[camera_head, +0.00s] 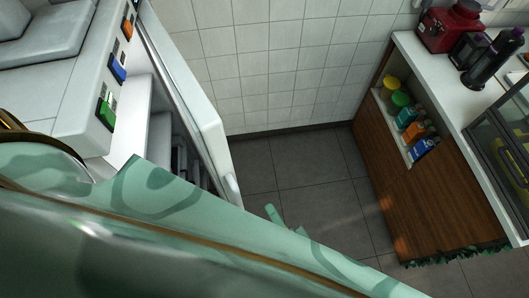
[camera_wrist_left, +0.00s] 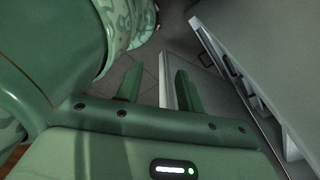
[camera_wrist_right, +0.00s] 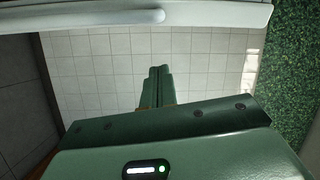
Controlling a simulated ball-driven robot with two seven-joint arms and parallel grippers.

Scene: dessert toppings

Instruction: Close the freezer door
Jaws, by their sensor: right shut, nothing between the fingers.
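The white freezer (camera_head: 45,105) stands at the left of the head view. Its white door (camera_head: 196,100) stands open, and the dark interior with racks shows behind it. My right gripper (camera_head: 272,212) is just right of the door's lower end in the head view. In the right wrist view its fingers (camera_wrist_right: 156,86) are together and empty, with a white bar (camera_wrist_right: 100,17) with a rounded handle end across the top. In the left wrist view my left gripper (camera_wrist_left: 157,84) has its fingers apart, a white edge (camera_wrist_left: 166,80) showing between them; whether they touch it I cannot tell. My green arm hides much of the freezer front.
A wooden counter (camera_head: 420,190) with a white top stands at the right, with several coloured containers on its shelf and a red appliance (camera_head: 450,28) on top. A tiled wall (camera_head: 285,60) closes the back. The grey floor (camera_head: 310,175) between freezer and counter is clear.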

